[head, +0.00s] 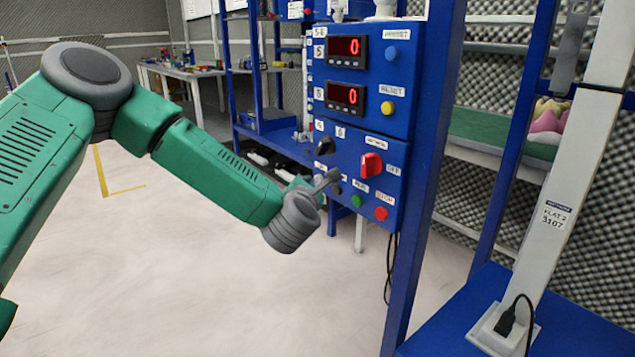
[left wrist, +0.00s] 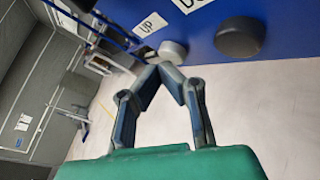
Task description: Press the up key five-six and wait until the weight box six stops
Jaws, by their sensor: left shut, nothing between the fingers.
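The blue control panel (head: 345,125) labelled 5-6 has two red displays (head: 347,46), each showing 0. My left gripper (head: 331,177) is shut and empty at the panel's lower left. In the left wrist view, its closed fingertips (left wrist: 163,70) are beside a light grey round key (left wrist: 173,50) next to the label UP (left wrist: 150,24). I cannot tell whether they touch it. A dark round key (left wrist: 240,37) sits to its right, by a partly cut-off label. I cannot identify the weight box six. My right gripper is not in view.
The panel also has a red switch (head: 371,165), a black knob (head: 325,147), a green button (head: 357,201) and a red button (head: 381,213). A blue post (head: 428,150) stands at its right. Free floor (head: 180,290) lies below my left arm.

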